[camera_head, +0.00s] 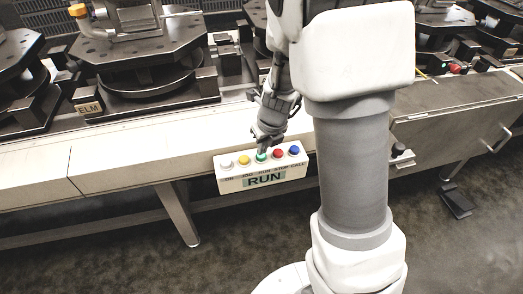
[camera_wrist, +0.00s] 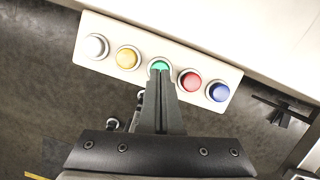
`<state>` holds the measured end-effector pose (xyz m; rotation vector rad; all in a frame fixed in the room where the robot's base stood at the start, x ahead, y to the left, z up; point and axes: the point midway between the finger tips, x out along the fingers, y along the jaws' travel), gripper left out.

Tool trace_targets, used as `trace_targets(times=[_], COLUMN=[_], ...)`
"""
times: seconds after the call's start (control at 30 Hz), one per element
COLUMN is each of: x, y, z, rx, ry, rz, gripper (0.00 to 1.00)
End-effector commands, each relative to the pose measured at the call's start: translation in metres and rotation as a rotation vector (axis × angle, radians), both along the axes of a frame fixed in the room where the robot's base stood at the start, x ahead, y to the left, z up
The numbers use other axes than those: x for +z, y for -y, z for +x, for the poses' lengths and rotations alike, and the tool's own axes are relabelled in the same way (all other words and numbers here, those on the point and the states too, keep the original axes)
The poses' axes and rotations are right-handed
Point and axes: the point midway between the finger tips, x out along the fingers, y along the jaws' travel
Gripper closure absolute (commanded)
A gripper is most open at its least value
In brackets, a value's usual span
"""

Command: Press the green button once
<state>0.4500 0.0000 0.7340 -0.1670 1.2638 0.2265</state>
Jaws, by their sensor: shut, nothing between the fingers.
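The green button (camera_head: 261,157) is the middle one in a row on a white control box (camera_head: 226,185) at the conveyor's front edge. Its label reads RUN, and a green RUN sign (camera_head: 264,179) shows on the box front. In the wrist view the green button (camera_wrist: 159,65) is partly hidden behind my fingertips. My gripper (camera_head: 262,147) is shut and empty, pointing down with its tips at the green button. The closed fingers also show in the wrist view (camera_wrist: 160,75). I cannot tell whether the tips touch the button or whether it is pressed in.
White (camera_wrist: 96,46) and yellow (camera_wrist: 127,58) buttons sit left of the green one. Red (camera_wrist: 190,80) and blue (camera_wrist: 218,91) buttons sit to its right, close by. Dark fixtures (camera_head: 140,50) stand on the conveyor (camera_head: 110,165) behind. The floor in front is open.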

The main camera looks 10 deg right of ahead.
Motion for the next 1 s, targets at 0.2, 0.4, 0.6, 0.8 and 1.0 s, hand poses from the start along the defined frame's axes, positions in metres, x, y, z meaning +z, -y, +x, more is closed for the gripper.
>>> trace_targets(times=[0.2,0.4,0.6,0.8,1.0], x=[0.025,0.042,0.046,0.045,0.059], y=[0.000,0.000,0.000,0.000,0.001], z=[0.000,0.000,0.000,0.000,-0.003], rx=[-0.001,-0.002,-0.001,-0.001,-0.001], ry=[0.000,0.001,0.000,0.000,0.002], rz=[-0.001,0.000,-0.001,-0.001,0.000], gripper=[1.00,1.00,1.00,1.00,1.00])
